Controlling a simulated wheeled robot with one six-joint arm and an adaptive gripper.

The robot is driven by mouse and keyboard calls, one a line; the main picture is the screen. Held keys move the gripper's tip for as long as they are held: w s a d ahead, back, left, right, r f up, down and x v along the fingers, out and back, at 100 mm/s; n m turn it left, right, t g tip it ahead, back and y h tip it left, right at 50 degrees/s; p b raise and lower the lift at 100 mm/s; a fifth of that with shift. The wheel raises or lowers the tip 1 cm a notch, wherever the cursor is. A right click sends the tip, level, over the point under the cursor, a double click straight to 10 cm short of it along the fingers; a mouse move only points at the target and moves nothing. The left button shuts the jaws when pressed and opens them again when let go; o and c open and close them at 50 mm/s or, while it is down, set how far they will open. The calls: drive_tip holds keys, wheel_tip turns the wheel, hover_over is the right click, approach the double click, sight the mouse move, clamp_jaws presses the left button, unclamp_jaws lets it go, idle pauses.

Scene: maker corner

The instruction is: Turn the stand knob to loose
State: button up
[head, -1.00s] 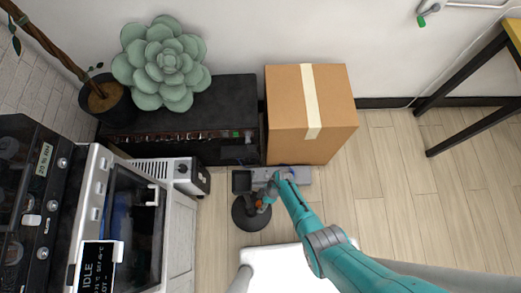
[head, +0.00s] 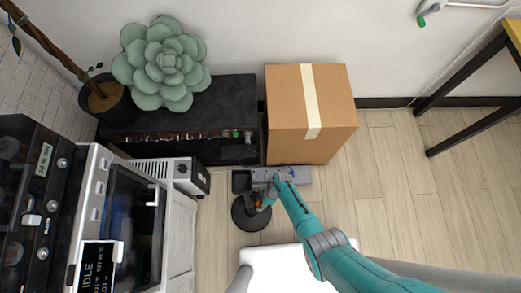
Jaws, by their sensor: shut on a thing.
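The stand (head: 251,214) has a round black base on the wood floor, left of my arm. A grey piece with a dark square end (head: 241,182) lies across the top of the stand. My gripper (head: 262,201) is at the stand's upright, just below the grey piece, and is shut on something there. The stand knob is too small and too covered by my gripper to make out, so its setting cannot be read. A small orange spot shows at my fingertips.
A cardboard box (head: 284,110) stands directly behind the stand. A black cabinet (head: 225,101) with a large succulent (head: 165,62) is at the back left. A white machine (head: 184,215) stands close on the left. The floor to the right (head: 400,190) is clear.

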drive_tip(key=shift+s, duration=0.15)
drive_tip(key=t, duration=0.2)
drive_tip(key=n+t, duration=0.1)
drive_tip(key=t, duration=0.1)
drive_tip(key=shift+s, duration=0.35)
drive_tip(key=shift+t, duration=1.6)
drive_tip(key=shift+f+n+t, duration=0.1)
drive_tip(key=shift+n+t, duration=0.3)
drive_tip(key=shift+t, duration=0.2)
drive_tip(key=o, duration=1.1)
drive_tip(key=shift+o, duration=0.2)
drive_tip(key=shift+s, duration=0.1)
drive_tip(key=v, duration=1.2)
